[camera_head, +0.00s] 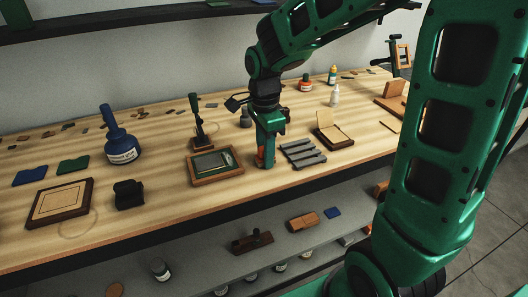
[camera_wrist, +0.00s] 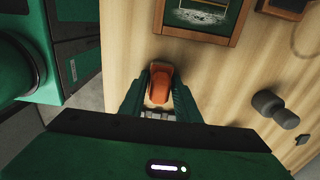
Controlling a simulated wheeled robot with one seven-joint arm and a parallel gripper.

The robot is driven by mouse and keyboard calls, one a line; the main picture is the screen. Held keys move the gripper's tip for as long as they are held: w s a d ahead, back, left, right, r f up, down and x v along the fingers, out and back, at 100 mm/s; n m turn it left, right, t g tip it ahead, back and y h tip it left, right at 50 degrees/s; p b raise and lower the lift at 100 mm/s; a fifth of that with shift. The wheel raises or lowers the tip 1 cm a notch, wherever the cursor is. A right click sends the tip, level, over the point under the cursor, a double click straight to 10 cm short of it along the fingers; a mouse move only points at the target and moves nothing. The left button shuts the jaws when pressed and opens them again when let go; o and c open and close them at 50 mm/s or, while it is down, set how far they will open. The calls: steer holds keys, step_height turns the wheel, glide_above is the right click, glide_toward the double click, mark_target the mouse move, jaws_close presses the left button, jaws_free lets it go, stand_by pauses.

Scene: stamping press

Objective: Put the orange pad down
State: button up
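The orange pad (camera_wrist: 160,84) is between the two fingers of my gripper (camera_wrist: 158,100) in the wrist view, with both fingers close against its sides. In the head view my gripper (camera_head: 266,158) points down at the bench, right of a wooden-framed tray, and a bit of orange shows at its fingertips. The pad is low over the wood; I cannot tell whether it touches the bench. Most of the pad is hidden by the fingers in the head view.
The framed tray (camera_head: 215,179) with a dark green inside lies just left of my gripper. A grey slatted rack (camera_head: 302,153) lies close on the right, with an open wooden box (camera_head: 334,141) beyond. Bare wood lies between these.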

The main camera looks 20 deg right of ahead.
steer(key=shift+o, duration=1.4)
step_height(320, 180, up, 12)
steer(key=shift+r, duration=0.15)
steer(key=s+d+f+n, duration=0.4)
steer(key=s+d, duration=0.4)
steer(key=s, duration=0.3)
steer(key=s+d+f+n, duration=0.4)
steer(key=s+d+n, duration=0.3)
steer(key=s, duration=0.5)
steer(key=shift+s+d+f+n, duration=0.2)
steer(key=shift+d+n, duration=0.1)
steer(key=shift+d, duration=0.85)
steer(key=shift+w+f, duration=0.25)
steer(key=shift+w, duration=0.4)
